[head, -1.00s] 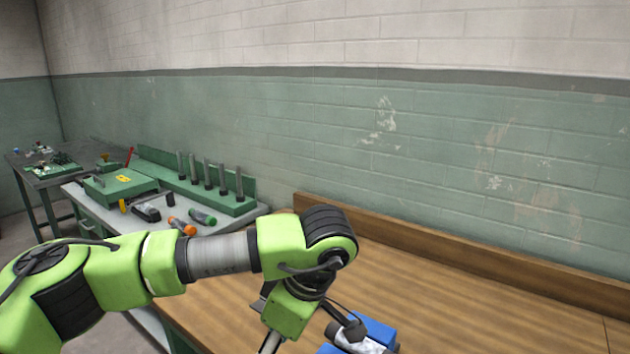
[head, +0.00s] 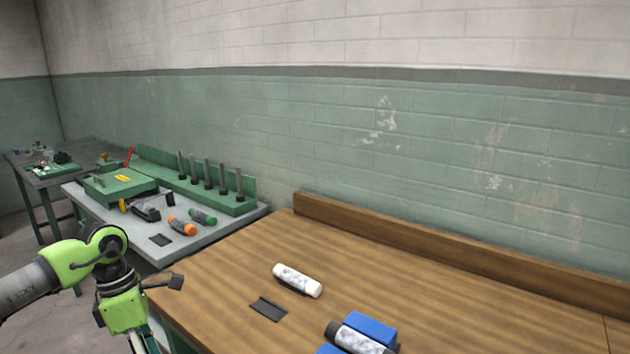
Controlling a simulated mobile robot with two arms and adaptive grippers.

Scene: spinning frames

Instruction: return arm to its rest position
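My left arm, green with grey and black joints, comes in at the lower left. Its wrist and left gripper (head: 126,308) hang in front of the wooden table's left edge, over the gap by the grey bench. The fingertips are cut off by the bottom edge of the view, so I cannot tell whether they are open or shut. My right arm is not in view.
On the wooden table (head: 420,270) lie a white cylinder (head: 297,280), a small dark plate (head: 268,308) and a blue holder (head: 371,327) cradling another cylinder (head: 356,342). The grey bench (head: 215,233) carries green fixtures, upright pegs and orange and green cylinders.

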